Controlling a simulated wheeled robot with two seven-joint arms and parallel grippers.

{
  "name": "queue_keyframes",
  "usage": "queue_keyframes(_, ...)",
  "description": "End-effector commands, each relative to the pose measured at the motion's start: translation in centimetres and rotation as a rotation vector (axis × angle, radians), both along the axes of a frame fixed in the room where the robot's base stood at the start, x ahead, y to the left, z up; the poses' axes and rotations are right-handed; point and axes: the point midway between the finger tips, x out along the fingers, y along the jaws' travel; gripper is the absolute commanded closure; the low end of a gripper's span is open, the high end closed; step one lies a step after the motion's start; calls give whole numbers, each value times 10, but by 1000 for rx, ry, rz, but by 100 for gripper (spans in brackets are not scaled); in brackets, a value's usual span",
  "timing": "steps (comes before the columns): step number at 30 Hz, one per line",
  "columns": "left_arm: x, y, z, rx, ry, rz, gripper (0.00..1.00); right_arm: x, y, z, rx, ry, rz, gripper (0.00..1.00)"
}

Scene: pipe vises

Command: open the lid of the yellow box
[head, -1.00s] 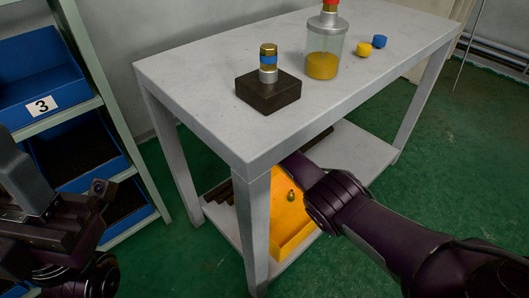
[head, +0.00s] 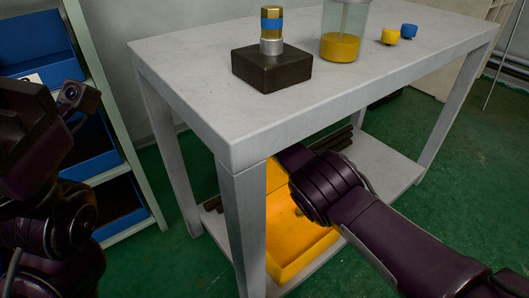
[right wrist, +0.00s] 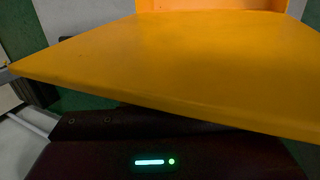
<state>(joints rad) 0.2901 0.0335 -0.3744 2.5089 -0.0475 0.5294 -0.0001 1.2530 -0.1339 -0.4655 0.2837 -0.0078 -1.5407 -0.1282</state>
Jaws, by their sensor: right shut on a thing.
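The yellow box (head: 297,262) is on the lower shelf of the grey table, partly hidden by the table leg, tabletop and my right arm. A small dark object shows in its yellow area, partly covered by my arm. In the right wrist view, a wide flat yellow panel, the lid (right wrist: 180,65), spans the picture, with a yellow wall behind its far edge. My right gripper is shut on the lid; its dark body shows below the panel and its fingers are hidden. My left arm is at the left edge of the head view, its fingers not clearly visible.
The grey tabletop (head: 190,75) holds a dark block (head: 272,72) with a banded cylinder, a jar (head: 342,45) and two small yellow and blue parts. Dark bars lie on the lower shelf (head: 385,170). A rack with blue bins (head: 35,55) stands left. The table leg (head: 243,220) is close to my right arm.

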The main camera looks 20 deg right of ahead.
Motion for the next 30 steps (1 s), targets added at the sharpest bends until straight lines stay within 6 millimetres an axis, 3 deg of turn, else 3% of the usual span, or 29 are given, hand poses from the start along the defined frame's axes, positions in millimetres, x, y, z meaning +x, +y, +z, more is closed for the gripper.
queue_keyframes(17, -2, 3, 2, -9, -12, 10, 64, 0, 3, -1, -2, 8, -1, 100)
queue_keyframes(18, -3, 3, 2, -9, -12, 10, 64, 0, 3, -1, -2, 8, -1, 70)
queue_keyframes(21, -3, 3, 2, -9, -12, 10, 64, 0, 3, -1, -2, 8, -1, 57)
queue_keyframes(22, -3, 3, 2, -9, -12, 10, 64, 0, 3, -1, -2, 8, -1, 53)
queue_keyframes(30, -1, 3, 1, -7, -8, 11, 64, 0, 3, -1, -3, 7, -1, 53)
